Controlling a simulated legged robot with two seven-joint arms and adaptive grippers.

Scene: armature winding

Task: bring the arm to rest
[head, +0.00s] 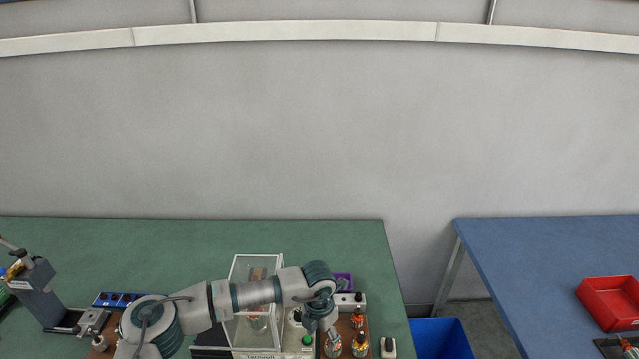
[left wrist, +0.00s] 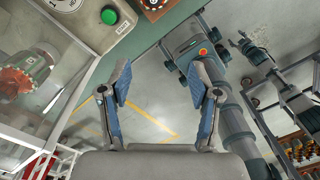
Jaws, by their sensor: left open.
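My left arm comes in from the left in the head view and reaches across the green bench. My left gripper (head: 332,333) points down near the bench's front, over the row of armatures. In the left wrist view its two fingers (left wrist: 158,84) stand well apart with nothing between them; grey floor shows behind.
A clear-walled case (head: 240,268) stands beside my arm, with a green button (head: 307,340) at its right. Armatures (head: 360,345) sit on a brown board. A grey fixture (head: 37,290) stands at left. A blue bin (head: 440,340) is between benches. A red tray (head: 610,300) is on the blue bench.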

